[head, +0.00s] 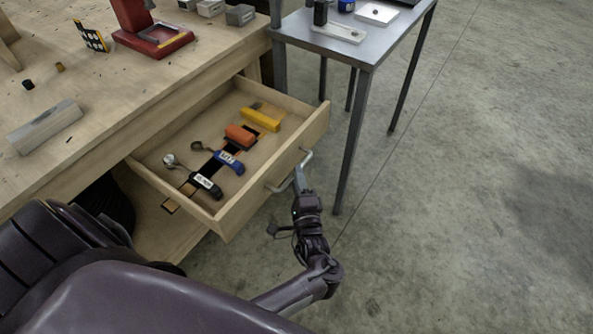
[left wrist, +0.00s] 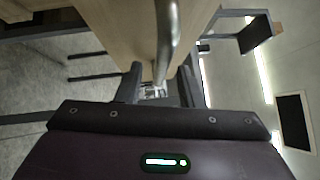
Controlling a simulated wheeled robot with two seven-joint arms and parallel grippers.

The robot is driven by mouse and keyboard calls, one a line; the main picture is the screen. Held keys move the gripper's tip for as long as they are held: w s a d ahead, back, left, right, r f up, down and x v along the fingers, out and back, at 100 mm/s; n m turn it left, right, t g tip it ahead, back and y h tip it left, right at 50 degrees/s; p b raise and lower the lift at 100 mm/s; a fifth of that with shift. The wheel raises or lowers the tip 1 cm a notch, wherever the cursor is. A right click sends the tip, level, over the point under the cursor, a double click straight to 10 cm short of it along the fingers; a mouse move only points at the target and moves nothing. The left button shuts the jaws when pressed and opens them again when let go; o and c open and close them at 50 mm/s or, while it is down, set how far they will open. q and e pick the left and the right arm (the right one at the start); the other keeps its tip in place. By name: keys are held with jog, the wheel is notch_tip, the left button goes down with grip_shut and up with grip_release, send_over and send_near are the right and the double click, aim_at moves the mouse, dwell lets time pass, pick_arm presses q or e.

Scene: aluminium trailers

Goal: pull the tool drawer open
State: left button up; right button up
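The tool drawer (head: 228,222) is a wooden drawer standing well out from the workbench, with its inside showing in the head view. Its metal bar handle (head: 275,187) is on the front panel, and the bar also shows in the left wrist view (left wrist: 167,38). My left gripper (head: 299,178) is at the handle, outside the drawer front. In the left wrist view its two fingers (left wrist: 160,77) stand apart, with the bar between them and a gap visible beside it. My right gripper is not in view.
The drawer holds several tools, including a yellow one (head: 261,120) and an orange one (head: 240,135). The workbench (head: 100,115) carries a red tool (head: 150,38) and a grey block (head: 45,126). Concrete floor at right is clear.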

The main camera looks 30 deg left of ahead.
pick_arm(q)
jog(key=v, duration=0.5)
jog(key=shift+f, duration=0.1)
dwell(0.3)
